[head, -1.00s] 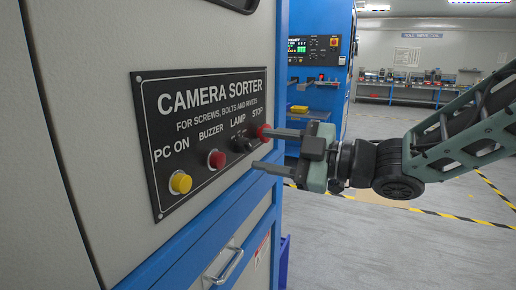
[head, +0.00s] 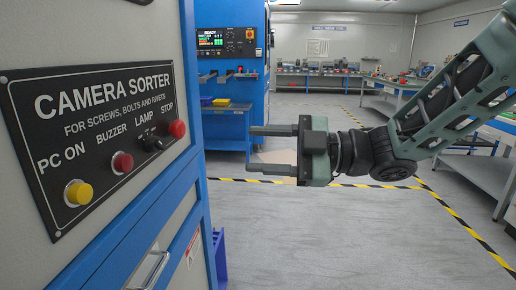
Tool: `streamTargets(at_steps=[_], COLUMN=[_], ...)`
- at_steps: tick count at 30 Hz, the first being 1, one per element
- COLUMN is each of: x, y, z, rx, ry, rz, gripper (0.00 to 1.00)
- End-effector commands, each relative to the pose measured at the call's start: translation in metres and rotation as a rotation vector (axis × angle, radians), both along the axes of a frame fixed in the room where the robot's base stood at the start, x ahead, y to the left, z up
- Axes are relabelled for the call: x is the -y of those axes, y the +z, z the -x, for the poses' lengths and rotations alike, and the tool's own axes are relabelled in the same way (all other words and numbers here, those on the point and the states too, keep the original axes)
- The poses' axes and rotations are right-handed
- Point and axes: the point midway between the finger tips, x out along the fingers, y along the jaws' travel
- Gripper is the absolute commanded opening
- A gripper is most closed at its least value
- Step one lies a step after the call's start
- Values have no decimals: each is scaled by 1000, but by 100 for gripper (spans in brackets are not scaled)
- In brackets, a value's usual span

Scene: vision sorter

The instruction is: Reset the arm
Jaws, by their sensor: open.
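My gripper (head: 258,151) is open and empty in the middle of the head view. Its two fingers point left, and a gap of floor and background shows between it and the camera sorter's panel (head: 50,130). The black panel carries a yellow PC ON button (head: 78,193), a red BUZZER button (head: 122,163), a black LAMP switch (head: 151,143) and a red STOP button (head: 177,129). No finger touches the panel. My arm reaches in from the right edge.
A blue machine (head: 230,50) with a lit screen (head: 212,40) stands behind the gripper. A metal door handle (head: 152,268) sits below the panel. Workbenches (head: 400,95) stand at the back and right. Grey floor (head: 340,235) with yellow-black tape is open below the arm.

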Motion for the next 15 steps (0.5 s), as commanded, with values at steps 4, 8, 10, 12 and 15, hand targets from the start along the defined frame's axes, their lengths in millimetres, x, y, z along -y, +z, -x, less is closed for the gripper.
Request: streamTargets(at_steps=[4, 8, 10, 12, 15], x=[0, -4, -5, -3, 9], y=[0, -5, -11, -22, -44], z=[0, -7, -15, -22, -26], rx=[0, -31, -74, -142, -272], ry=[0, -83, -182, -308, -498], rz=[0, 37, 79, 137, 237], gripper=[50, 50, 50, 50, 50])
